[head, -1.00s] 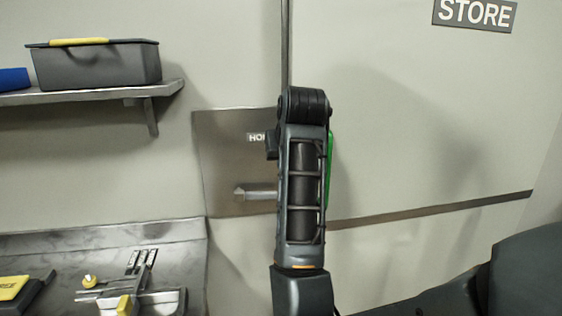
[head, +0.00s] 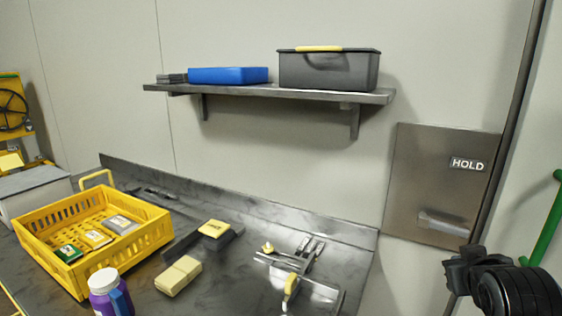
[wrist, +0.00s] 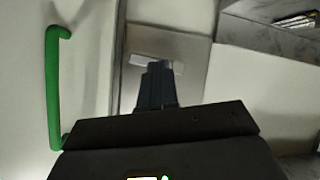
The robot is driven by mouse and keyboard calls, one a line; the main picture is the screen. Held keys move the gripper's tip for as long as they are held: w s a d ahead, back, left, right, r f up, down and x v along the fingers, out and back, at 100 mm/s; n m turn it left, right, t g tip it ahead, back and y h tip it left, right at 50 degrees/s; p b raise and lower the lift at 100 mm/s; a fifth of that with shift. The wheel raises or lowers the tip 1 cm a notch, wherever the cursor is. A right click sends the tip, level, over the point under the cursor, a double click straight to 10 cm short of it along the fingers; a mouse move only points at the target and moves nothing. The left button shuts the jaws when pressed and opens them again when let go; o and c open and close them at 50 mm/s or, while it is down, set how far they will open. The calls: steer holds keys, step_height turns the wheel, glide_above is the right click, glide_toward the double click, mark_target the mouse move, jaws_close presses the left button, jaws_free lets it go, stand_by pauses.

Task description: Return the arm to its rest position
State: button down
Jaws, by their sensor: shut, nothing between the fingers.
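My gripper (wrist: 157,82) shows in the wrist view, with its dark fingers together and nothing between them. It points toward the steel HOLD panel and stands apart from it as far as I can see. In the head view, only a dark part of my arm (head: 505,288) shows at the lower right corner, in front of the wall below the HOLD panel (head: 430,190). The rest of the arm is outside the picture.
A green handle (wrist: 52,90) stands left of my gripper; it also shows in the head view (head: 543,220). The steel worktop (head: 215,283) holds a yellow crate (head: 152,237), a purple bottle (head: 108,295) and a metal fixture (head: 300,275). A wall shelf (head: 270,91) carries bins.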

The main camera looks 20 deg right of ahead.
steer(key=s+a+f+n+t+y, duration=0.2)
steer(key=s+a+f+n, duration=0.15)
steer(key=s+a, duration=0.35)
steer(key=s+a+f+n+t+y, duration=0.2)
steer(key=s+a+f, duration=0.25)
steer(key=a, duration=0.55)
steer(key=s+a+r+t+y, duration=0.1)
steer(key=s+a+r+y, duration=0.1)
steer(key=s+a, duration=0.4)
steer(key=s+a+r+t+y, duration=0.1)
steer(key=s+a, duration=0.4)
steer(key=s, duration=0.5)
steer(key=shift+a+r+y, duration=0.4)
steer(key=shift+r+y, duration=0.3)
steer(key=shift+r, duration=0.05)
